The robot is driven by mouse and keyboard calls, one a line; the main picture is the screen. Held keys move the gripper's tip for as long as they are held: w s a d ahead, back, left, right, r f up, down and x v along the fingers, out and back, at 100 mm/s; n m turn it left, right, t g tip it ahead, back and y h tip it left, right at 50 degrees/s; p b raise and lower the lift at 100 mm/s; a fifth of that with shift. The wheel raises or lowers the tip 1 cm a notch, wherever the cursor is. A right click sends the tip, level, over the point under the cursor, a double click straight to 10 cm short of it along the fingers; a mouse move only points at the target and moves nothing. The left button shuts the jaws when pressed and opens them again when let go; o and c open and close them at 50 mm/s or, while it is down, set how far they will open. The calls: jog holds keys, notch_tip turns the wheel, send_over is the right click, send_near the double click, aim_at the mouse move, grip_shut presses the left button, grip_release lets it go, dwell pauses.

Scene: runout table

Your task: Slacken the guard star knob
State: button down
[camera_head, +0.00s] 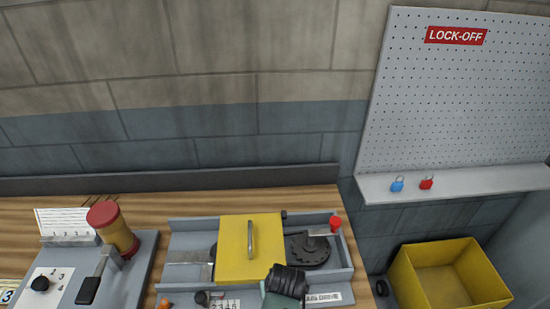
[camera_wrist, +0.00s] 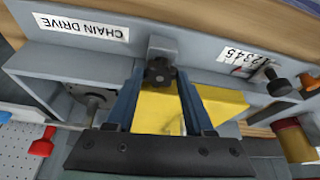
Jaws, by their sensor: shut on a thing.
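The guard star knob (camera_wrist: 160,72) is a small dark lobed knob on the grey front wall of the chain drive unit. In the wrist view it sits between the blue fingertips of my gripper (camera_wrist: 160,77), which is shut on it. The yellow guard (camera_head: 237,246) with its metal handle (camera_head: 251,240) lies over the middle of the unit; it also shows behind the fingers in the wrist view (camera_wrist: 222,105). In the head view my dark wrist covers the front of the unit and I cannot make out the star knob there.
A red knob (camera_head: 335,222) stands at the unit's right. A yellow bin (camera_head: 410,277) stands right, below a shelf (camera_head: 470,184) with blue and red padlocks.

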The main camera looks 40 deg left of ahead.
jog(key=shift+w+n+g+y+b, duration=0.15)
jog(key=shift+n+g+y+b, duration=0.35)
jog(key=shift+n, duration=1.1)
jog(key=shift+c, duration=1.4)
grip_release()
jog(key=shift+d+r, duration=0.1)
jog(key=shift+r, duration=0.05)
jog(key=b+v, duration=0.1)
jog(key=v, duration=1.1)
jog(key=shift+r+b, duration=0.35)
jog(key=shift+r, duration=0.15)
